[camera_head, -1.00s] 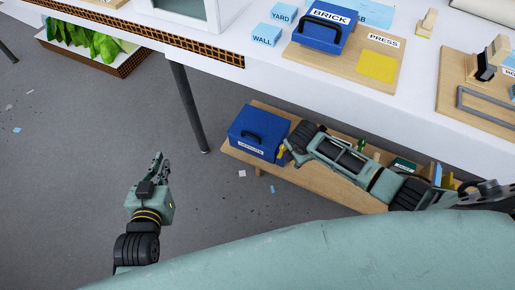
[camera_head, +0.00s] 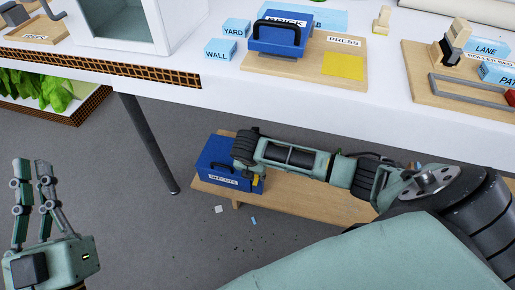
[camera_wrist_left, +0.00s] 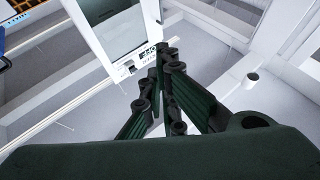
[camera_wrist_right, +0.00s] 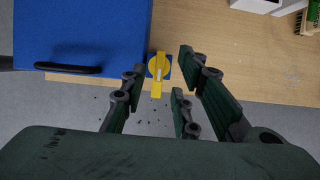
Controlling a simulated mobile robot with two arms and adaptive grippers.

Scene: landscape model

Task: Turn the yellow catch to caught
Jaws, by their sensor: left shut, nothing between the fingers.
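The yellow catch (camera_wrist_right: 158,68) sits on a small blue mount at the right edge of a blue box (camera_wrist_right: 85,35) in the right wrist view, its tab pointing down in the picture. My right gripper (camera_wrist_right: 161,66) is open, with its fingertips on either side of the catch; whether they touch it I cannot tell. In the head view the blue box (camera_head: 215,158) rests on the low wooden shelf, and the catch (camera_head: 257,181) shows partly below my right gripper. My left gripper (camera_head: 32,165) is shut and empty, raised at the left, away from the box.
The low wooden shelf (camera_head: 310,205) runs under the white table (camera_head: 235,95). Another blue box (camera_head: 275,38), marked BRICK, stands on a wooden board above. A table leg (camera_head: 150,145) stands left of the lower box. Grey floor is open at the left.

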